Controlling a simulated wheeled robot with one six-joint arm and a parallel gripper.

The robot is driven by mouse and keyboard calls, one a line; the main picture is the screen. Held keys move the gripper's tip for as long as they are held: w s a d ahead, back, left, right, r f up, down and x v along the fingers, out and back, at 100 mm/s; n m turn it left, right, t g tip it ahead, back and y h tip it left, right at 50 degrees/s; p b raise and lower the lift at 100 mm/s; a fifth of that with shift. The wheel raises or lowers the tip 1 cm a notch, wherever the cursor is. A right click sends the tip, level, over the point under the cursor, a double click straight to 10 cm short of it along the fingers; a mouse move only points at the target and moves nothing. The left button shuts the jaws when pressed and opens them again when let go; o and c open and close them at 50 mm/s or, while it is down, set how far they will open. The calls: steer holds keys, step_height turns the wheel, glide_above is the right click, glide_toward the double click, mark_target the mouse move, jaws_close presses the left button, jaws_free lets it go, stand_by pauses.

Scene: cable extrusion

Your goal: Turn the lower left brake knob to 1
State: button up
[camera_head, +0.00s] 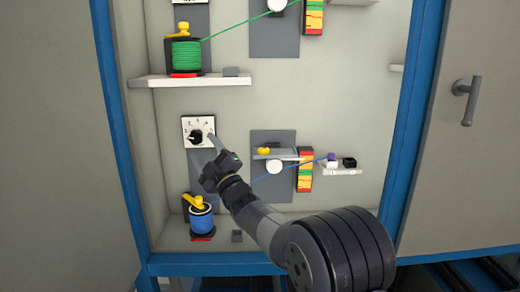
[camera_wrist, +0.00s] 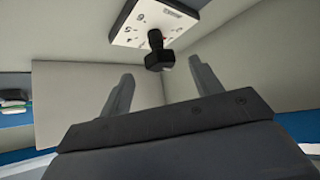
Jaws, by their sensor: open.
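The lower left brake knob (camera_head: 196,136) is a small black knob on a white dial plate (camera_head: 188,122) with printed numbers, on the cabinet's back wall. In the wrist view the black knob (camera_wrist: 158,55) stands out from the white dial plate (camera_wrist: 130,30), beyond my fingers and near the top. My gripper (camera_head: 212,145) is just right of and below the knob in the head view. In the wrist view my gripper (camera_wrist: 160,80) has its two fingers spread apart with nothing between them. The knob's exact setting is too small to read.
Below the dial is a blue cable spool (camera_head: 201,220) with a yellow lever (camera_head: 196,202). Its blue cable runs right behind my arm to a grey panel (camera_head: 270,180). A shelf (camera_head: 190,80) with a green spool (camera_head: 186,54) is above. Blue frame posts (camera_head: 117,130) bound the cabinet.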

mark_target(199, 138)
steer(key=x, duration=0.5)
steer(key=shift+w+a+r+p, duration=0.2)
steer(key=shift+a+p, duration=0.05)
steer(key=shift+p, duration=0.15)
steer(key=shift+d, duration=0.1)
steer(key=b+v, duration=0.2)
steer(key=v, duration=0.9)
steer(key=p+x, duration=0.2)
steer(key=x, duration=0.9)
steer(key=shift+r+p, duration=0.25)
steer(key=shift+p, duration=0.5)
steer(key=shift+n+g+p, duration=0.5)
steer(key=shift+n+p, duration=0.1)
steer(key=shift+p, duration=0.25)
steer(key=n+p, duration=0.1)
steer(key=p, duration=0.1)
steer(key=shift+g+p, duration=0.3)
steer(key=n+g+p, duration=0.1)
steer(key=n+p, duration=0.1)
steer(key=p, duration=0.3)
steer(key=shift+g, duration=0.3)
